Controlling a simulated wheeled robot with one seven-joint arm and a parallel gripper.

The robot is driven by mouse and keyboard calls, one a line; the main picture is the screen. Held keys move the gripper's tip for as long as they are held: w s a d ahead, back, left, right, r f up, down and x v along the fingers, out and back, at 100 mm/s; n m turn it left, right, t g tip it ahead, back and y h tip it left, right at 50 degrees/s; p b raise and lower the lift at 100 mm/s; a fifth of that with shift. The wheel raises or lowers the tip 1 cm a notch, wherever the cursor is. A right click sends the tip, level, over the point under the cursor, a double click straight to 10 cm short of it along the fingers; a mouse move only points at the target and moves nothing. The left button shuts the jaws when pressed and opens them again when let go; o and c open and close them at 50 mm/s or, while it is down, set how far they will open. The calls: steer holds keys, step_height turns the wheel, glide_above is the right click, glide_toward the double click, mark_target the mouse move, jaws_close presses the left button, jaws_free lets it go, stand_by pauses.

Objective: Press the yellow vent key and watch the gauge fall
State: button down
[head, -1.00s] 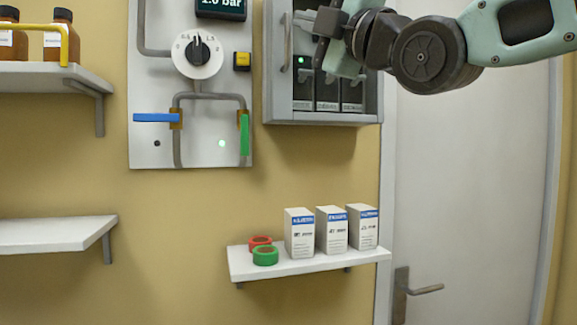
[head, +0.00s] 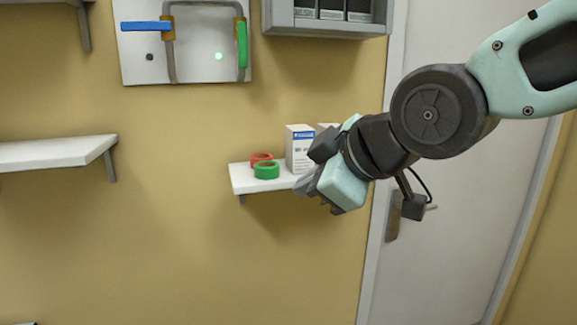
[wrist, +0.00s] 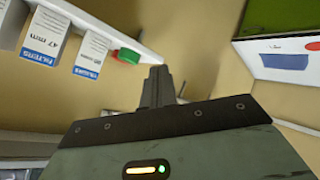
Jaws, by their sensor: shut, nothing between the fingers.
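The yellow vent key and the gauge are out of frame in both current views. Only the lower part of the white valve panel (head: 195,65) shows at the top of the head view. It carries a blue lever (head: 146,26), a green lever (head: 241,45) and a lit green lamp. My gripper (head: 306,186) is in front of the small lower shelf, well below the panel and to its right. In the wrist view its fingers (wrist: 157,86) are together with nothing between them.
The small shelf (head: 243,180) holds a red tape roll (head: 261,157), a green tape roll (head: 267,170) and white filter boxes (head: 299,142), partly hidden by my gripper. A grey cabinet (head: 325,27) hangs above. An empty shelf (head: 55,152) is at left. A door stands at right.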

steer(key=s+d+f+m+g+h, duration=0.3)
steer(key=s+d+f+g, duration=0.1)
steer(key=s+f, duration=0.5)
steer(key=s+d+f+m+g+h, duration=0.3)
steer(key=s+d+f, duration=0.4)
steer(key=s+f, duration=0.3)
steer(key=shift+m+g+b, duration=0.4)
steer(key=shift+m+g, duration=0.3)
steer(key=shift+g, duration=0.1)
steer(key=shift+d, duration=0.1)
